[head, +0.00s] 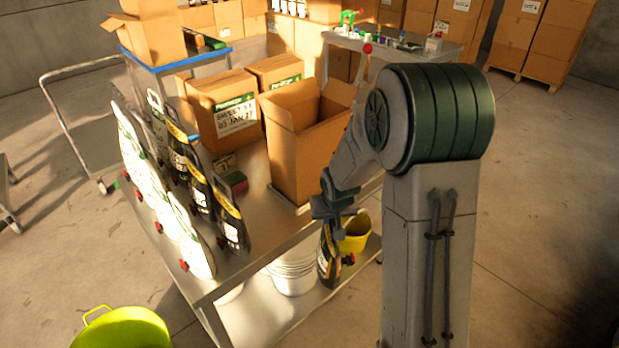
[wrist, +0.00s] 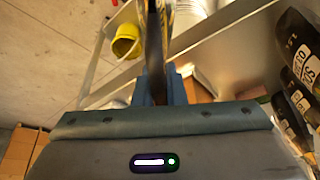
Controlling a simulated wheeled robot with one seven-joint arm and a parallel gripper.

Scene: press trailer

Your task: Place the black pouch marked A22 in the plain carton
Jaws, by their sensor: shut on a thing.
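My gripper (head: 335,205) is shut on a black pouch (head: 327,258) with a yellow band and a red spout. The pouch hangs upright beyond the table's edge, in front of the open carton. In the wrist view the pouch (wrist: 154,45) shows edge-on between the fingers (wrist: 160,88). Its marking cannot be read. The plain carton (head: 290,160) stands open on the metal table (head: 262,215), with no print visible on its near sides. My gripper is low beside it, outside it. The carton's inside bottom is hidden.
White pouches (head: 150,190) and black pouches (head: 200,185) stand in rows on the table's left. Two printed cartons (head: 222,108) are behind. White buckets (head: 292,275) and a yellow bucket (head: 356,232) sit on the lower shelf. Floor at right is clear.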

